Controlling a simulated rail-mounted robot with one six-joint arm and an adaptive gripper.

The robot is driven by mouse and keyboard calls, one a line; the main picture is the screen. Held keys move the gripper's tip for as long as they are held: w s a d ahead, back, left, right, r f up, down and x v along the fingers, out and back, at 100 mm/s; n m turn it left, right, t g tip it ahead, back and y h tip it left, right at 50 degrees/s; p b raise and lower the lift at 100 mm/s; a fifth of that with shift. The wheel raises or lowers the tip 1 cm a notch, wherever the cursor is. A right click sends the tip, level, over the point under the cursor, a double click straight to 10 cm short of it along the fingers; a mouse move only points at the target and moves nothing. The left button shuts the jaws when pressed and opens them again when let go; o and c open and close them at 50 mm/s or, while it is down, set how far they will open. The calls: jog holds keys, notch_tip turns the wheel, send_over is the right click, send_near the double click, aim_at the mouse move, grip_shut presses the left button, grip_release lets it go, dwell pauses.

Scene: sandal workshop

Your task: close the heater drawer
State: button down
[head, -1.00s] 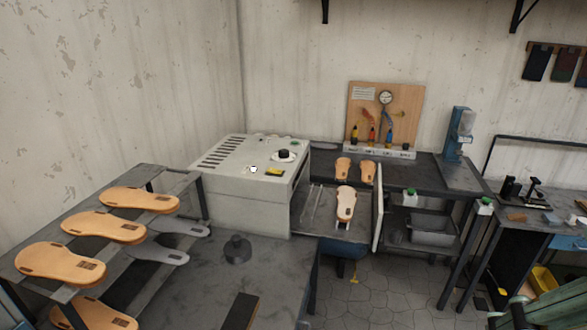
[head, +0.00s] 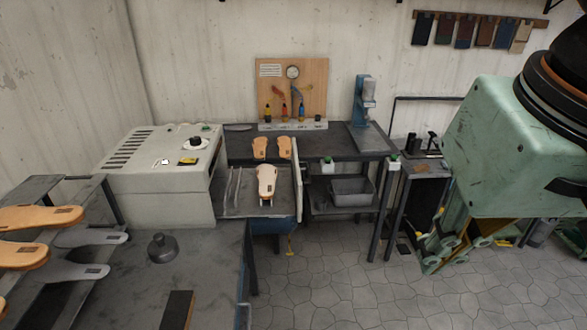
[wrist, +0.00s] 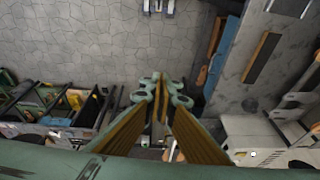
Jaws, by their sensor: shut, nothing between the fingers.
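The heater (head: 160,178) is a pale box with vents and a knob on top, at left centre in the head view. Its drawer (head: 240,204) is pulled out to the right, with a sandal sole (head: 266,181) on it and its white front panel (head: 298,180) standing upright at the outer end. The heater also shows at lower right in the wrist view (wrist: 250,130); the drawer there is largely hidden behind the fingers. My gripper (head: 432,262) is at the right in the head view, well apart from the drawer. In the wrist view its fingers meet, empty.
A dark workbench (head: 330,142) behind the drawer holds two soles, a tool board (head: 292,88) and a blue machine (head: 365,100). A grey bin (head: 350,190) sits on its lower shelf. A sole rack is at left. The floor (head: 330,270) right of the front table is clear.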

jog(key=w+a+f+m+g+y+b, duration=0.1)
jog(key=w+f+m+y, duration=0.15)
jog(key=w, duration=0.75)
jog(key=w+a+f+m+g+y, duration=0.15)
jog(key=w+m, duration=0.25)
jog(key=w, duration=0.6)
jog(key=w+a+f+m+g+y+b, duration=0.1)
jog(key=w+f+m+g+y, duration=0.15)
jog(key=w, duration=0.75)
jog(key=w+d+f+m+y+b, duration=0.1)
jog(key=w+d+f+m+y, duration=0.1)
jog(key=w+f, duration=0.8)
jog(key=w+d+f+m+t+y, duration=0.1)
jog(key=w+d+f+m+y, duration=0.2)
jog(key=w+f, duration=0.7)
jog(key=w+d+m, duration=0.2)
jog(key=w+m, duration=0.1)
jog(key=w, duration=0.1)
jog(key=shift+w+f+t+b, duration=0.2)
jog(key=shift+w+t+b, duration=0.1)
jog(key=shift+b, duration=0.1)
jog(key=shift+s+a, duration=0.1)
jog(key=a+r+b+x, duration=0.1)
jog(key=r+b+x, duration=0.1)
jog(key=x, duration=1.1)
jog(key=shift+a+b, duration=0.15)
jog(key=shift+b, duration=0.3)
